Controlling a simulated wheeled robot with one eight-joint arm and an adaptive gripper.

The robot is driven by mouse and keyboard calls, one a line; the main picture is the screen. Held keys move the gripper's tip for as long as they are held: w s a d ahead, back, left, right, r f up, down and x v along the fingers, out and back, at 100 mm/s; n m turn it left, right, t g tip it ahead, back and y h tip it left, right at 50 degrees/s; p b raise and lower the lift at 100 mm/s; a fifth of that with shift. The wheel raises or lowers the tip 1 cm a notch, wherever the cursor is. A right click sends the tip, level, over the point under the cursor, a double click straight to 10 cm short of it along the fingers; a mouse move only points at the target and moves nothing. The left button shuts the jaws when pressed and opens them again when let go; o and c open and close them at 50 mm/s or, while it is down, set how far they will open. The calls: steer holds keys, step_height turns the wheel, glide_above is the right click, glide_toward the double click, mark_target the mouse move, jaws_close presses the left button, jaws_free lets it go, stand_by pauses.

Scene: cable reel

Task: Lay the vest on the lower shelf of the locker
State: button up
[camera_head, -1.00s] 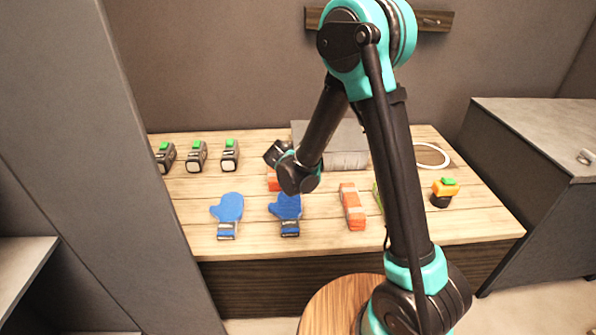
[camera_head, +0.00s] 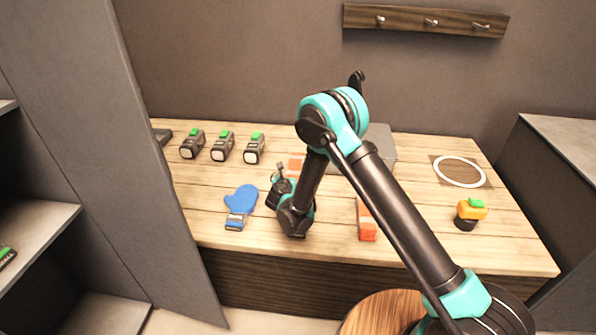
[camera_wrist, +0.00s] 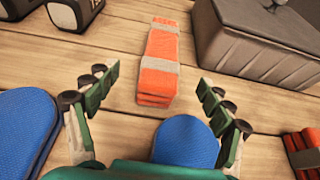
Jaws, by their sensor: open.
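A folded orange bundle with grey bands, which looks like a vest, lies on the wooden table; it is partly visible behind my gripper in the head view (camera_head: 296,163). In the wrist view this orange vest (camera_wrist: 158,62) lies ahead, between the spread fingers and apart from them. My gripper (camera_wrist: 160,84) is open and empty; in the head view it is small and dark (camera_head: 279,174) over the table. A second similar orange bundle (camera_head: 366,222) lies to the right, partly behind my arm. The locker's grey shelves (camera_head: 38,232) stand at the left; a lower surface (camera_head: 108,314) shows beneath.
Blue mittens (camera_head: 241,202) lie near the front, one below my gripper (camera_wrist: 186,142). Several black devices with green tops (camera_head: 222,147) stand at the back left. A grey case (camera_wrist: 268,38) is right of the vest. A tall grey panel (camera_head: 110,130) separates table and locker.

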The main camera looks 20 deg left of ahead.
steer(key=x, duration=0.8)
steer(key=shift+w+a+f, duration=0.1)
steer(key=shift+d+x, duration=0.15)
steer(key=shift+x, duration=1.2)
steer(key=shift+d+x, duration=0.1)
steer(key=shift+x, duration=1.3)
steer(key=shift+f, duration=0.1)
steer(key=c, duration=1.5)
steer(key=shift+c, duration=0.2)
